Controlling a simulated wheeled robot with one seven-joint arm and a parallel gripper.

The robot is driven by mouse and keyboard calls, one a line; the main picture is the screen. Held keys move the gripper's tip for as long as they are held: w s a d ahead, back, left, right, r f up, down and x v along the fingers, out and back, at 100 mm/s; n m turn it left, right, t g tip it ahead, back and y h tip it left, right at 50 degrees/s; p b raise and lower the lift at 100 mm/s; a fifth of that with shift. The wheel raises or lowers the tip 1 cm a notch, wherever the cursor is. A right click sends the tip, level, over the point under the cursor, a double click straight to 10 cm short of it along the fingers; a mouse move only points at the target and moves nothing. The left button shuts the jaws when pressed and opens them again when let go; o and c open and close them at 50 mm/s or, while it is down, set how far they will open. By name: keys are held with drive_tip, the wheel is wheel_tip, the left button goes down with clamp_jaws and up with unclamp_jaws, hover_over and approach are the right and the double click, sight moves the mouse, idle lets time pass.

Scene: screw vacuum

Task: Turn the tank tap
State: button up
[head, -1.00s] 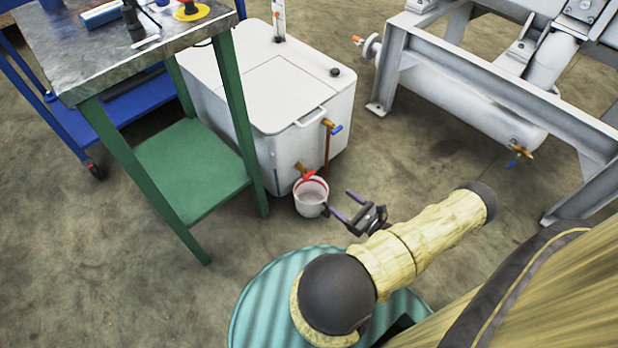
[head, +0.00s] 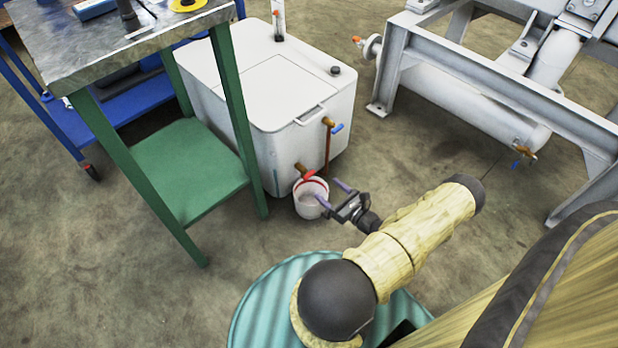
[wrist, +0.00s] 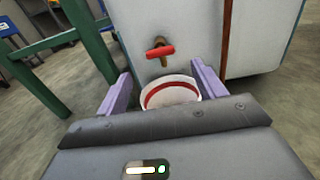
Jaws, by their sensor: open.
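The white tank (head: 265,85) stands on the floor in the head view. A tap with a red handle (head: 309,174) sits low on its front; the red handle also shows in the wrist view (wrist: 160,52), lying roughly level on a brass body. A second tap with a blue handle (head: 337,128) sits higher up, above a brown pipe. A white bucket (head: 309,207) with a red inner band stands below the red tap. My gripper (head: 333,193) is open and empty, just right of the bucket. In the wrist view its purple fingers (wrist: 158,90) stand apart, with the red handle beyond and between them.
A green-legged workbench (head: 187,165) stands left of the tank. A blue cart (head: 62,125) is behind it. A grey metal frame with a white cylinder (head: 465,103) stands at the right. Open floor lies between tank and frame.

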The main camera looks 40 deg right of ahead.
sight(311, 176)
drive_tip(key=w+b, duration=0.1)
drive_tip(key=w, duration=0.2)
drive_tip(key=w+b, duration=0.1)
drive_tip(key=w, duration=0.2)
drive_tip(key=w+b, duration=0.1)
drive_tip(key=w, duration=0.1)
drive_tip(key=shift+w+a+f+b, duration=0.15)
drive_tip(key=shift+w+a+b, duration=0.2)
drive_tip(key=shift+w+a, duration=0.05)
drive_tip(key=shift+w, duration=0.6)
drive_tip(key=shift+r, duration=0.2)
drive_tip(key=c, duration=1)
